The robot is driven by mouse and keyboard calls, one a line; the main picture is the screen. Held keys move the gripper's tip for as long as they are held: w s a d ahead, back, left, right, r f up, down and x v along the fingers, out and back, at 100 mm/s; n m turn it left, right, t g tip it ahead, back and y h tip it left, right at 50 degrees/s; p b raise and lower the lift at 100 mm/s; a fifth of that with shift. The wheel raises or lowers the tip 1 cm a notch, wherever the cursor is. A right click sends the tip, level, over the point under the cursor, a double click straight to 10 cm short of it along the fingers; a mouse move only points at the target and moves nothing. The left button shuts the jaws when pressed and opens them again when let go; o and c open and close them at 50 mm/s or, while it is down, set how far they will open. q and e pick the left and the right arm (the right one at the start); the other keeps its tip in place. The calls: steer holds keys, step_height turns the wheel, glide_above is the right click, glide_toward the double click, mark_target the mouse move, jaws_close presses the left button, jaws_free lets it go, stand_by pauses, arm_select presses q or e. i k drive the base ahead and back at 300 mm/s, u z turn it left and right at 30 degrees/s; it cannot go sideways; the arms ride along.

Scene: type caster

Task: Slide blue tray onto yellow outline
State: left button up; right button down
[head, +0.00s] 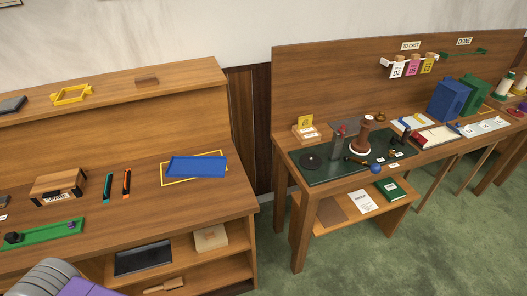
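The blue tray (197,167) lies flat on the left wooden desk, near its right end. The yellow outline (163,176) is marked on the desk around and under the tray. The tray covers most of the outline and sits slightly turned against it. Yellow shows along the left side, above the back edge and below the front left edge. The tray hides part of the right side. Neither gripper's fingers are in view. A grey and purple part of my own arm (62,281) shows at the bottom left, away from the tray.
On the desk left of the tray are an orange stick (126,183), a teal stick (107,187), a wooden box (59,186) and a green board (42,234). Desk surface in front of the tray is clear. A second bench (292,157) stands right, across a gap.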

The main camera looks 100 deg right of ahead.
mark_target(179, 166)
steer(key=k, duration=0.1)
steer(key=z, duration=1.3)
